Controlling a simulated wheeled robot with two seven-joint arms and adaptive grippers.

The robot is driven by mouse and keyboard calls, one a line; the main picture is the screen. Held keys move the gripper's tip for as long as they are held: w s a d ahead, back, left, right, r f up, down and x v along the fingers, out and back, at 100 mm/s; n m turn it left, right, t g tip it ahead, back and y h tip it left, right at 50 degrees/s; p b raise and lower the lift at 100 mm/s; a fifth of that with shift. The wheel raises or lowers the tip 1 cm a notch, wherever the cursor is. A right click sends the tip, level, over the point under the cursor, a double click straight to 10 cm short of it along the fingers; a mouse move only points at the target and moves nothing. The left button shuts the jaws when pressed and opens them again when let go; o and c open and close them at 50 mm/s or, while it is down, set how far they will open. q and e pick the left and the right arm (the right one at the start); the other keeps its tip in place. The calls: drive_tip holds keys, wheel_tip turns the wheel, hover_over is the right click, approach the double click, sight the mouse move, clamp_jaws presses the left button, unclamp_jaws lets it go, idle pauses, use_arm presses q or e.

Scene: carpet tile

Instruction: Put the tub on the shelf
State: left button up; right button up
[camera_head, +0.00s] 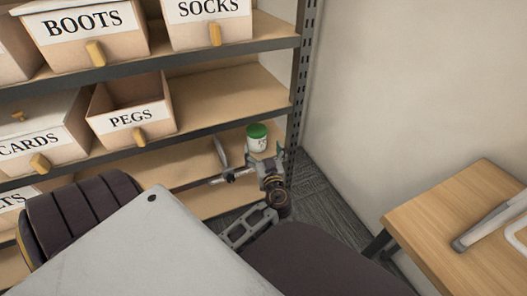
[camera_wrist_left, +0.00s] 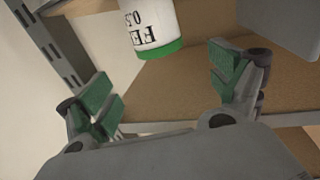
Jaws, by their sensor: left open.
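A white tub with a green lid (camera_head: 257,142) stands upright at the right end of the lower wooden shelf (camera_head: 200,157), near the post. In the left wrist view the tub (camera_wrist_left: 150,22) appears upside down at the top, its lettering inverted and its base cut off. My left gripper (camera_head: 248,165) is open and empty, its fingers spread in front of the tub. In the left wrist view my left gripper (camera_wrist_left: 160,95) shows both green-padded fingers apart, with the tub beyond them and no finger touching it. My right gripper is not in view.
A bin labelled PEGS (camera_head: 130,112) and one labelled CARDS (camera_head: 42,135) stand on a shelf to the left. BOOTS (camera_head: 88,30) and SOCKS (camera_head: 208,20) bins stand above. A metal post (camera_head: 301,75) bounds the shelving. A wooden table (camera_head: 465,215) is at right.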

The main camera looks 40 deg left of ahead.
use_arm(q)
drive_tip(key=shift+f, duration=0.1)
drive_tip(key=s+d+f+m+g+h, duration=0.1)
drive_tip(key=s+d+f+m+h, duration=0.3)
drive_tip(key=f, duration=0.5)
drive_tip(key=s+d+f+m+g+h, duration=0.2)
drive_tip(key=d+f+m+h, duration=0.1)
drive_tip(key=d+f+h, duration=0.4)
drive_tip(key=s+d+f+m+h, duration=0.2)
drive_tip(key=s+d+h, duration=0.2)
drive_tip(key=d, duration=0.4)
drive_tip(key=s+d+f+m+g+h, duration=0.1)
drive_tip(key=s+d+f+m+h, duration=0.2)
drive_tip(key=s+d, duration=0.3)
drive_tip(key=shift+s+d+g+h, duration=0.3)
drive_tip(key=shift+d+h, duration=0.1)
drive_tip(key=shift+d, duration=0.45)
